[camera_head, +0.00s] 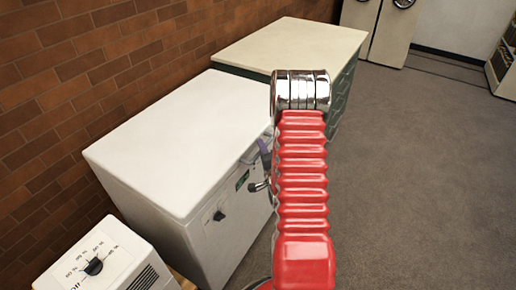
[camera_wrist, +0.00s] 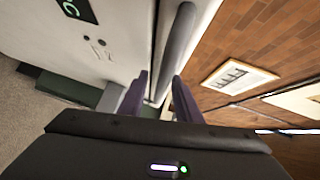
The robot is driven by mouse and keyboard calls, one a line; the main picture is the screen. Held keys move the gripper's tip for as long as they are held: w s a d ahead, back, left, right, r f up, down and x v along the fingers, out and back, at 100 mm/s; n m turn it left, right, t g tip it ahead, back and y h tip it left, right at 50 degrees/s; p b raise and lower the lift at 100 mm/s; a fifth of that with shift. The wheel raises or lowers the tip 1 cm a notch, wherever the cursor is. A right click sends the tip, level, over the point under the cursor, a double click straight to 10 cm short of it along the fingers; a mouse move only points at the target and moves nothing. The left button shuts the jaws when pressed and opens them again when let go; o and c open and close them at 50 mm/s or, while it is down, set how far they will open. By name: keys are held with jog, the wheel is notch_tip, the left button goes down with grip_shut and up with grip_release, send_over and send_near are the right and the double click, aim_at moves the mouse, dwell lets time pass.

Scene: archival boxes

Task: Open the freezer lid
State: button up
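The white chest freezer (camera_head: 222,215) stands against the brick wall in the head view, with a dark knob low on its front. Its white lid (camera_head: 185,130) lies flat and closed. The wrist view shows the freezer front (camera_wrist: 75,35) with a green-lettered dark display, and a long grey bar (camera_wrist: 178,40) along the lid's edge. My gripper (camera_wrist: 158,98) is at the upper front of the freezer. Its two purple fingers are apart, one on each side of the bar's near end; I cannot tell whether they touch it. My red arm hides part of the gripper in the head view (camera_head: 264,160).
A white box with a dial (camera_head: 105,260) stands at the near left. A green cabinet with a cream top (camera_head: 295,45) stands behind the freezer. The grey floor (camera_head: 420,170) at the right is clear. A framed panel (camera_wrist: 238,76) hangs on the brick wall.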

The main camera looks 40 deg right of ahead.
jog(key=shift+c, duration=0.2)
jog(key=shift+a, duration=0.1)
grip_shut()
